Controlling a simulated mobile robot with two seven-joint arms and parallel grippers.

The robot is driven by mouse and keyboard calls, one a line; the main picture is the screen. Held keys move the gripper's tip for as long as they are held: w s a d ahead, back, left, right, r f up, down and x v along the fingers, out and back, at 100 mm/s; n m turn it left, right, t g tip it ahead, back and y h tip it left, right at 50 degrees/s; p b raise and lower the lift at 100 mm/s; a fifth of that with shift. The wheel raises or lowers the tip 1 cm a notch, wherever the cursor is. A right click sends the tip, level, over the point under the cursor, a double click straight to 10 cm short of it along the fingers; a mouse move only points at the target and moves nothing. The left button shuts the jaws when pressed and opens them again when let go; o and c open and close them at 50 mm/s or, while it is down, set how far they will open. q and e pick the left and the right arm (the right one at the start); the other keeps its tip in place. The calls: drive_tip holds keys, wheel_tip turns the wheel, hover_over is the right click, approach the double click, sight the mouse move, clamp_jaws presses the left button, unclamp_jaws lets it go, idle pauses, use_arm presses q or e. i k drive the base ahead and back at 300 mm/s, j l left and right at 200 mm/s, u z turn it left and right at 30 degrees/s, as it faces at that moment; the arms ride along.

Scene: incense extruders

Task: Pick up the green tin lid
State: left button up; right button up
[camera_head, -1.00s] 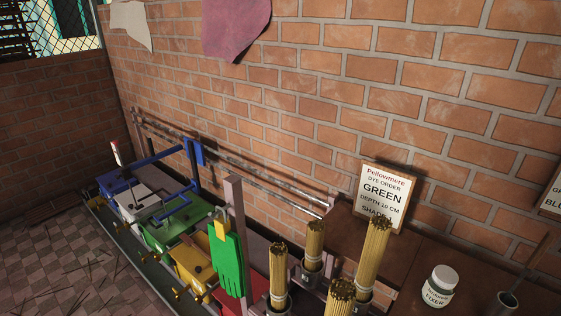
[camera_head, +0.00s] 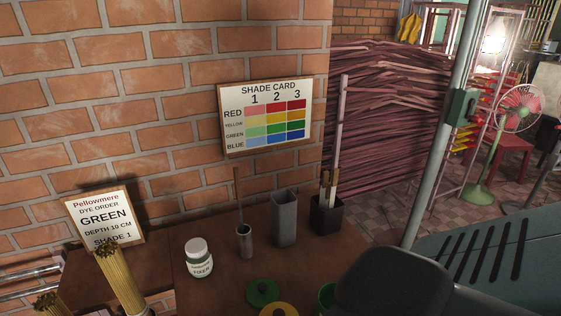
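A round green lid (camera_head: 262,292) with a dark knob lies on the brown table near the bottom of the head view. A yellow lid (camera_head: 278,309) lies just in front of it, cut by the lower edge. To the right, a green tin (camera_head: 326,297) shows in part, its right side hidden behind a dark rounded shape. Neither of my grippers is in view, so I cannot see either one near the lid.
A white fixer jar (camera_head: 199,258), a metal cup with a stick (camera_head: 244,241), a grey square container (camera_head: 285,218) and a black holder with tools (camera_head: 327,214) stand behind the lids. Incense bundles (camera_head: 121,281) stand at left. A pole (camera_head: 447,130) rises at right.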

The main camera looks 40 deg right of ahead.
sight(261, 292)
drive_tip(key=k+l+z, duration=0.1)
drive_tip(key=z, duration=1.65)
drive_tip(key=i+l, duration=0.05)
